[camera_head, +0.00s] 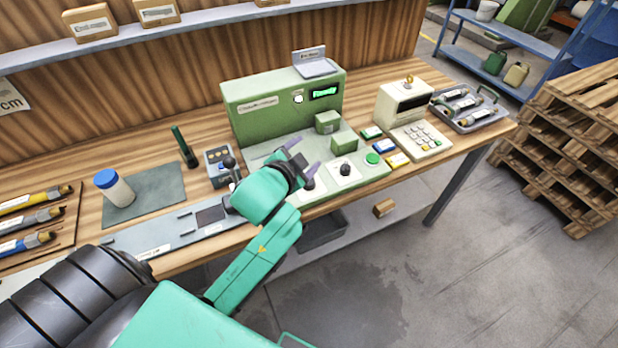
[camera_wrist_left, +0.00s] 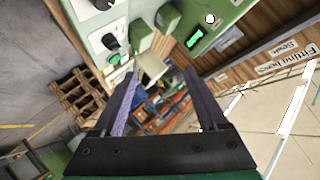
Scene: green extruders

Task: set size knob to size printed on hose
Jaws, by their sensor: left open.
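The green machine (camera_head: 282,108) stands on the bench with a lit green display (camera_head: 324,92). On its front base are two dark knobs on white plates, one knob (camera_head: 345,169) near the green button (camera_head: 372,158), the other (camera_head: 309,184) beside my gripper. The wrist view also shows a dark knob (camera_wrist_left: 109,41) and part of another (camera_wrist_left: 103,4) at upper left. My left gripper (camera_head: 301,157) is open and empty above the machine's base; its purple fingers (camera_wrist_left: 163,78) touch no knob that I can see. Hoses (camera_head: 32,219) lie at the left; their print is unreadable. My right gripper is out of view.
A keypad device (camera_head: 407,105) and a grey tray (camera_head: 468,108) with several hose pieces stand at the right. A blue-capped bottle (camera_head: 114,188) stands on a mat at left. A small control box (camera_head: 219,165) is left of the machine. Pallets (camera_head: 575,140) are stacked beyond the bench.

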